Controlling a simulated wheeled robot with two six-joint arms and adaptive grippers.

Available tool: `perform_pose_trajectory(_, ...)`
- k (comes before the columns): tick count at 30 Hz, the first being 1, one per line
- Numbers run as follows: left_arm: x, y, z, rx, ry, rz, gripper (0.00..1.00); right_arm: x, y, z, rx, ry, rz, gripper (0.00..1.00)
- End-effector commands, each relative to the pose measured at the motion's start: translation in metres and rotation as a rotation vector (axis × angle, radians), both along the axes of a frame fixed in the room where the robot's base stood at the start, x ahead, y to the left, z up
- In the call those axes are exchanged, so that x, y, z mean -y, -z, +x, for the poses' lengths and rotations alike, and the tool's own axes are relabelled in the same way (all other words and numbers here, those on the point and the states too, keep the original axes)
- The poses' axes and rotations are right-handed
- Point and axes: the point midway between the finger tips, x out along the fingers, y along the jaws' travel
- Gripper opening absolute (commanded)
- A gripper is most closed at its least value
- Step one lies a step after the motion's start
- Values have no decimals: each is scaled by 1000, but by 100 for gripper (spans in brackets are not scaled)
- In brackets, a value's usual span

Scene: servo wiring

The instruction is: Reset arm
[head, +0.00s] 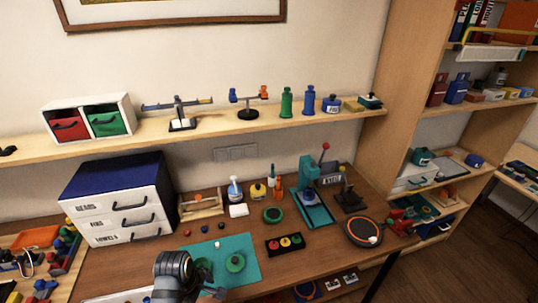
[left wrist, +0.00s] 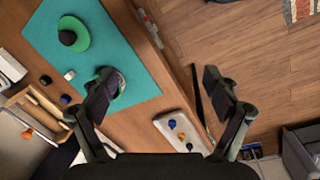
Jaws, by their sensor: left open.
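My left arm enters at the bottom of the head view, and its dark gripper (head: 212,292) is partly cut off by the lower edge. In the left wrist view the left gripper (left wrist: 160,85) has its two fingers spread wide with nothing between them. It hangs above the desk's front edge. A teal mat (left wrist: 140,75) lies on the desk, also in the head view (head: 250,277). A green disc with a dark knob (left wrist: 72,32) sits on it. One finger partly hides a second round green and grey piece (left wrist: 119,82). My right gripper does not show.
A white drawer cabinet (head: 125,215) stands left of the mat. A black tray with coloured buttons (head: 285,244), a teal press (head: 308,190) and an orange-rimmed round pad (head: 362,230) stand right. A shelf (head: 220,127) runs above. Floor (left wrist: 240,45) is open beyond the edge.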

Motion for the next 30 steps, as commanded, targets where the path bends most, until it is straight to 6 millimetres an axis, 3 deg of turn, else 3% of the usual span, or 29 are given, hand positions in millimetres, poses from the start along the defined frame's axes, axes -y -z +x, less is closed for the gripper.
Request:
perform_pose_trajectory(10,-36,-10,-51,105,649,196,88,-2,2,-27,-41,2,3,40)
perform_pose_trajectory(23,-52,-40,-97,157,1397,431,88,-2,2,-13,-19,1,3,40)
perform_pose_trajectory(24,-53,-18,-92,149,1386,422,88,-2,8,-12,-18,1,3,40)
perform_pose_trajectory(30,-59,56,-83,127,1378,402,88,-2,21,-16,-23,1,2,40)
